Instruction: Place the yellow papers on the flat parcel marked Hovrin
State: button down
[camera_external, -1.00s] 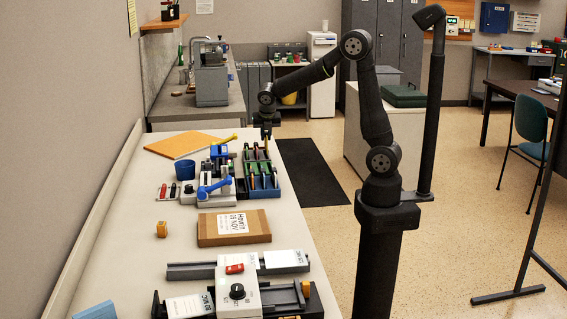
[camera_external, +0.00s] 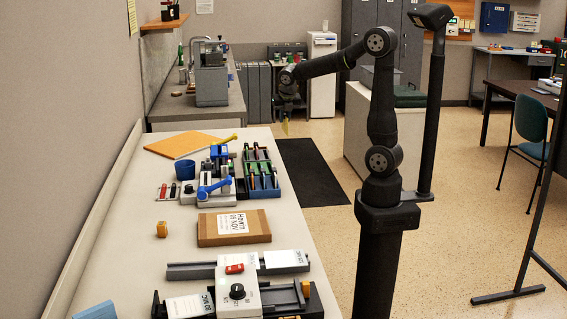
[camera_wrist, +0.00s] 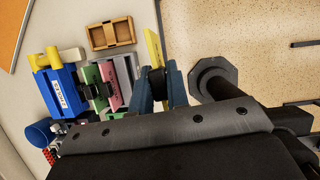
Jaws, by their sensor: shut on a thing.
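My gripper (camera_external: 286,112) is shut on the yellow papers (camera_external: 285,128), which hang upright below it, in the air off the table's right edge. In the wrist view the papers (camera_wrist: 154,47) show as a thin yellow sheet beyond my fingers (camera_wrist: 160,88). The flat brown parcel (camera_external: 263,229) with a white label reading Hovrin lies on the table, nearer the camera than my gripper and to its left. Nothing lies on it. I cannot make it out in the wrist view.
A grey-white device (camera_external: 238,291) lies in front of the parcel.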

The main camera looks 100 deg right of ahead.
jog(key=w+a+n+t, duration=0.2)
jog(key=w+a+n, duration=0.4)
jog(key=w+a, duration=0.6)
jog(key=n+t+y, duration=0.2)
jog(key=n+y, duration=0.2)
jog(key=n, duration=0.7)
send_over(243, 223)
notch_tip(243, 223, down, 5)
jog(key=shift+d+f, duration=0.15)
jog(key=shift+f, duration=1.6)
jog(key=shift+f, duration=0.1)
jog(key=c, duration=1.8)
grip_release()
jog(key=shift+f, duration=0.1)
jog(key=o, duration=0.4)
